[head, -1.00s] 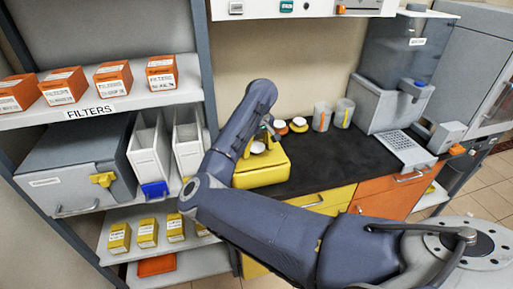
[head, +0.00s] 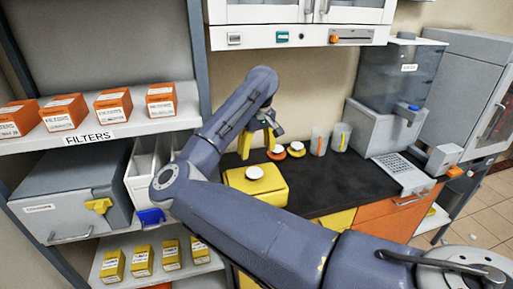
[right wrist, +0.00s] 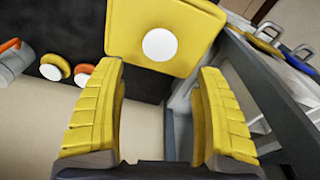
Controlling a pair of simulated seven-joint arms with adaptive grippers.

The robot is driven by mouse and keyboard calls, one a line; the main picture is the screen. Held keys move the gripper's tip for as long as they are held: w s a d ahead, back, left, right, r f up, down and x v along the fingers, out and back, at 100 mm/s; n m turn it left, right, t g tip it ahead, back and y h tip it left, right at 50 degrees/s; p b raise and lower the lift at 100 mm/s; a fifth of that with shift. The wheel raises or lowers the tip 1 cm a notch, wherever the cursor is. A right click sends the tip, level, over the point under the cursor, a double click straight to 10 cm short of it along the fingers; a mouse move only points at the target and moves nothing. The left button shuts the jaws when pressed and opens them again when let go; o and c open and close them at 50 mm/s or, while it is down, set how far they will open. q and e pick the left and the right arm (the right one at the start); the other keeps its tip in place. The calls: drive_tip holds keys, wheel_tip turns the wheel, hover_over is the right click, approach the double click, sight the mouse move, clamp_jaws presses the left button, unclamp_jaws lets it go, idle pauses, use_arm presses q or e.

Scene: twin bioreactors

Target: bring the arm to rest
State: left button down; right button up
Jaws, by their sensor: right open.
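My right arm reaches across the head view from the bottom right. Its gripper (head: 257,142), with yellow fingers, hangs above and behind the yellow box (head: 273,190) on the black counter. In the right wrist view the two fingers of this gripper (right wrist: 160,110) are wide apart, with nothing between them. The yellow box (right wrist: 190,18) lies beyond the fingertips there, with a white round disc (right wrist: 160,44) on it. The same disc (head: 254,173) shows on the box top in the head view. My left gripper is not in view.
Small round pieces, one orange-rimmed (head: 296,149), and two cups (head: 319,141) stand behind the box. A grey dispenser (head: 385,120) is at the right. A shelf with orange filter boxes (head: 113,104) and white bins stands left. The black counter (head: 340,180) is clear in the middle.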

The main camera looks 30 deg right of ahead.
drive_tip(key=shift+r, duration=0.25)
drive_tip(key=shift+s, duration=0.1)
